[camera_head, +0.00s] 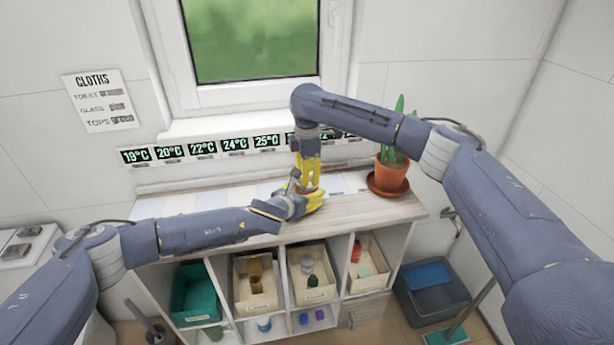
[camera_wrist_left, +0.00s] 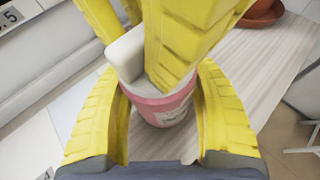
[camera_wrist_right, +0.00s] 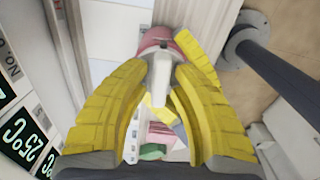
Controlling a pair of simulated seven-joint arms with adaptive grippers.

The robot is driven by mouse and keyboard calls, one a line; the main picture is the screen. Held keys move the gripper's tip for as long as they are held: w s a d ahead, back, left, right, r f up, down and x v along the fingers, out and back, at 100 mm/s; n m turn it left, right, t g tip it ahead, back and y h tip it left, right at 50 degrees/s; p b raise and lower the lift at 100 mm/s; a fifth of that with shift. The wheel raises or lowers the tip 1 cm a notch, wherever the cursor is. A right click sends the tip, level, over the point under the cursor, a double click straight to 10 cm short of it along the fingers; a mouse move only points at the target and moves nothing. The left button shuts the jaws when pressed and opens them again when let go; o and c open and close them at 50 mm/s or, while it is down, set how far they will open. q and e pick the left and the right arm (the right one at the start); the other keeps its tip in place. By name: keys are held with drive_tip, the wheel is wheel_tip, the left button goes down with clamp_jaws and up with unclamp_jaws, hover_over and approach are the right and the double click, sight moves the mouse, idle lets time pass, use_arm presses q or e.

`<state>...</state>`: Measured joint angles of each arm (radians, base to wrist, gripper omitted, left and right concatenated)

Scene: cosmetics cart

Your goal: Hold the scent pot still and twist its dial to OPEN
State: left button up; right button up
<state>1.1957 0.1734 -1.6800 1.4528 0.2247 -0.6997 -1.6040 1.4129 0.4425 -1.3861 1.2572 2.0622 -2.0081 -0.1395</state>
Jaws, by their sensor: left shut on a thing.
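The scent pot is a pink round pot (camera_wrist_left: 165,108) with a pale label, standing on the wooden cart top; a white bar-shaped dial (camera_wrist_left: 126,54) sits on it. My left gripper (camera_head: 311,198) reaches in low from the left, its yellow fingers shut on the pot's sides. My right gripper (camera_head: 309,178) points down from above, its fingers straddling the dial, which also shows in the right wrist view (camera_wrist_right: 160,72). They look slightly apart around it. In the head view the fingers hide most of the pot. I cannot read any dial marking.
A potted plant (camera_head: 391,176) on a saucer stands right of the grippers, beneath my right arm. A row of temperature labels (camera_head: 202,149) runs along the wall behind. Bins with small items (camera_head: 255,283) fill the shelves below.

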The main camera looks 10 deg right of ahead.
drive_tip(key=shift+o, duration=1.4)
drive_tip(key=shift+r, duration=0.15)
wheel_tip(320, 180, up, 12)
use_arm(q)
drive_tip(key=o, duration=1.6)
